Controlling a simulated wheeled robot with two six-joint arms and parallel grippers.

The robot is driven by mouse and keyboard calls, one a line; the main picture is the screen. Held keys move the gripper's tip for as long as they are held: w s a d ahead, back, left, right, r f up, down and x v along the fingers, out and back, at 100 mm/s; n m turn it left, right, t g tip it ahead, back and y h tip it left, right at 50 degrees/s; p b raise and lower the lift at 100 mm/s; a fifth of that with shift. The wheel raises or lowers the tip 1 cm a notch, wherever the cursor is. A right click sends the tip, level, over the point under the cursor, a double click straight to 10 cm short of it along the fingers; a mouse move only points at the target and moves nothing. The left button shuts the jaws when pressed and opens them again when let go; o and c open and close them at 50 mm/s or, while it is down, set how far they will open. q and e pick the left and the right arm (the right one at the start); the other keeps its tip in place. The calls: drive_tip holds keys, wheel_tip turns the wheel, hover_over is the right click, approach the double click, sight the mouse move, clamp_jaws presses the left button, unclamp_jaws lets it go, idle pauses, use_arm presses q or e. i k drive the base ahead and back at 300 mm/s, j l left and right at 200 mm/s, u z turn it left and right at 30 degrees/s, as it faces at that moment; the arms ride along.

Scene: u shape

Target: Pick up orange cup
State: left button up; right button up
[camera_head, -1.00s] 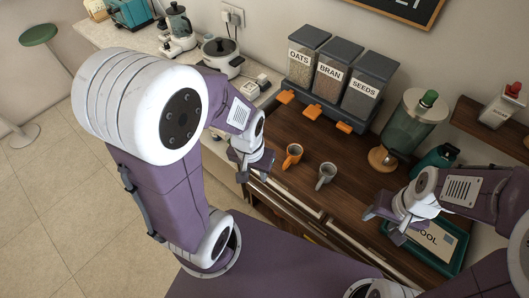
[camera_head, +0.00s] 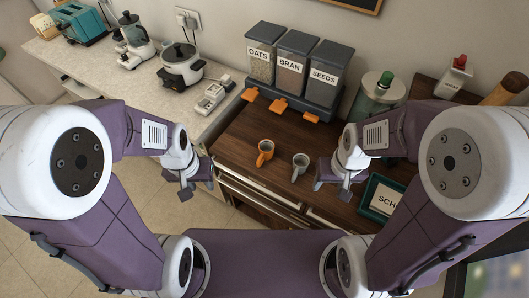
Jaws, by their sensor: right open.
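The orange cup (camera_head: 265,152) stands upright on the dark wooden counter (camera_head: 232,150), with its handle toward the front left. A grey cup (camera_head: 300,164) stands upright just to its right. My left gripper (camera_head: 197,188) is open and empty, left of the orange cup and near the counter's front edge, apart from it. My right gripper (camera_head: 331,188) is open and empty, to the right of the grey cup and apart from both cups.
A white cooker (camera_head: 181,72) stands on the left counter.

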sight(266, 147)
drive_tip(key=i+j+z, duration=0.1)
drive_tip(key=j+z, duration=0.15)
drive_tip(key=z, duration=0.2)
drive_tip(key=i+j+z, duration=0.1)
drive_tip(key=j+z, duration=0.2)
drive_tip(key=z, duration=0.2)
